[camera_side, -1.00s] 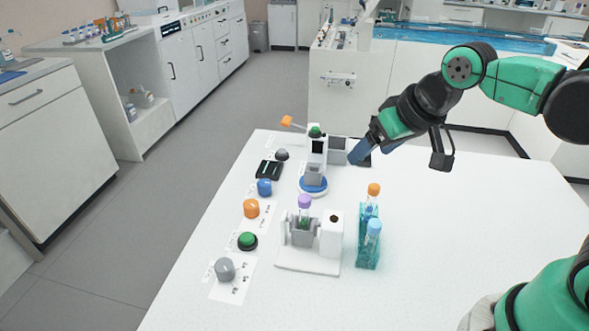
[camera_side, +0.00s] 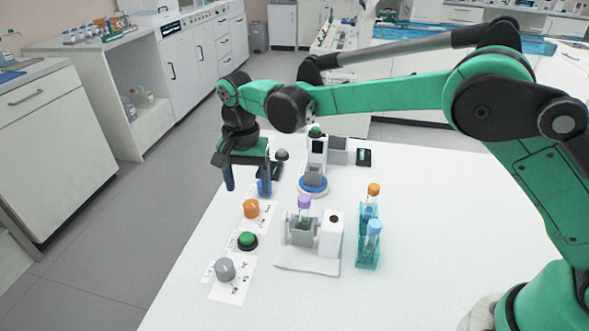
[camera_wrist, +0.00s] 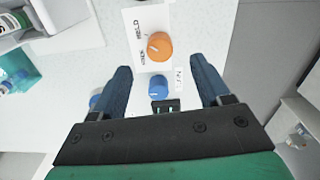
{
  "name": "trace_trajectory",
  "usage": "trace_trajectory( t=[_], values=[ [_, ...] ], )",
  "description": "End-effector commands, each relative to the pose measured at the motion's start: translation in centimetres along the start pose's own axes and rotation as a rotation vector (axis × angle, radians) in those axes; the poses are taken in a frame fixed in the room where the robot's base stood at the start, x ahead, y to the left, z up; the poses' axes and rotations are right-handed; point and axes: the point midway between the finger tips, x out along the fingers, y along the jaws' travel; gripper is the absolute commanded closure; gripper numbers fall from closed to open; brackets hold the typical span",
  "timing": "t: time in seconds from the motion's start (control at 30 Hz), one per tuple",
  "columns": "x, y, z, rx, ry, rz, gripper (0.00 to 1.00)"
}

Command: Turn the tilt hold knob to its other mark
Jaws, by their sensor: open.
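The orange knob (camera_side: 251,208) sits on a white label card at the table's left side. In the wrist view the orange knob (camera_wrist: 160,46) has a white pointer line toward the left, on the side of two printed words. One word reads like "HELD"; the other is too small to read surely. My gripper (camera_side: 248,185) points down above the row of knobs, fingers apart and empty. In the wrist view my gripper's (camera_wrist: 161,72) fingers stand either side, with the orange knob just beyond the tips. A blue knob (camera_wrist: 158,91) shows between the fingers; in the side view a finger partly covers it.
A green button (camera_side: 247,240) and a grey knob (camera_side: 225,269) lie nearer in the row. The white tube holder (camera_side: 331,232) with a purple-capped tube (camera_side: 304,205) stands to the right, beside a teal rack (camera_side: 367,245). The table's front right is clear.

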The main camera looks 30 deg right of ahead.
Motion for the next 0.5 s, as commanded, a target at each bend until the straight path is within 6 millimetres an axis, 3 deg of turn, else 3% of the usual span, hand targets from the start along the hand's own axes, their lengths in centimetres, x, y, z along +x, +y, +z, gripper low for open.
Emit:
trace_trajectory(
  t=[0.3, 0.5],
  values=[
    [4.2, 0.0, 0.0, 0.000, 0.000, 0.000, 0.30],
    [5.2, 0.1, 0.0, 0.000, 0.001, -0.001, 0.30]
  ],
)
